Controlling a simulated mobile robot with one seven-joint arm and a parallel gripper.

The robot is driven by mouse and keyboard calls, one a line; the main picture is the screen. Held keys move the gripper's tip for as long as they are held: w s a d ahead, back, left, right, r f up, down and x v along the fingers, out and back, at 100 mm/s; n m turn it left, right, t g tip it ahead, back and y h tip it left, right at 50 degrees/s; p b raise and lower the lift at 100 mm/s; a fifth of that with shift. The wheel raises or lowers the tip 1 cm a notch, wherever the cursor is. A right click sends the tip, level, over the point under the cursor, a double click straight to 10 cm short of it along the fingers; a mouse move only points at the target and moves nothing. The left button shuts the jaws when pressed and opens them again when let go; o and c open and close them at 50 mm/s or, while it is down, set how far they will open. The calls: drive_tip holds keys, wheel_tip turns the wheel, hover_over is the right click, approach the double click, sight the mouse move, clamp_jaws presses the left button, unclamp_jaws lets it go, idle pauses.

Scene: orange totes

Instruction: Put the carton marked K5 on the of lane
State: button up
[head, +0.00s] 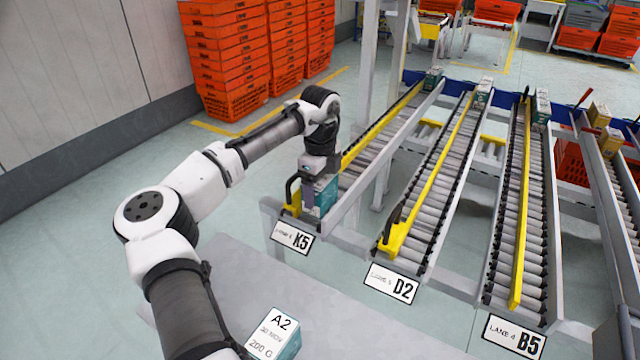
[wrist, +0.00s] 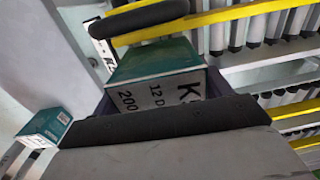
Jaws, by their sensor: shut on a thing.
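My gripper (head: 316,182) is shut on the teal and white carton marked K5 (head: 325,194), at the near end of the lane with the K5 sign (head: 291,238). The K5 lane (head: 375,155) is a sloping roller track with a yellow rail. The carton is over or on its near end; I cannot tell whether it touches the rollers.
A carton marked A2 (head: 277,333) stands on the grey table (head: 235,280). Lanes D2 (head: 440,180) and B5 (head: 520,200) lie to the right. A small carton (head: 433,79) is at the K5 lane's far end. A black-handled yellow piece (head: 292,200) is beside the carton.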

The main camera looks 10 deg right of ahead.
drive_tip(key=o, duration=1.1)
drive_tip(key=shift+o, duration=0.2)
drive_tip(key=shift+f+b, duration=0.15)
drive_tip(key=shift+b, duration=0.35)
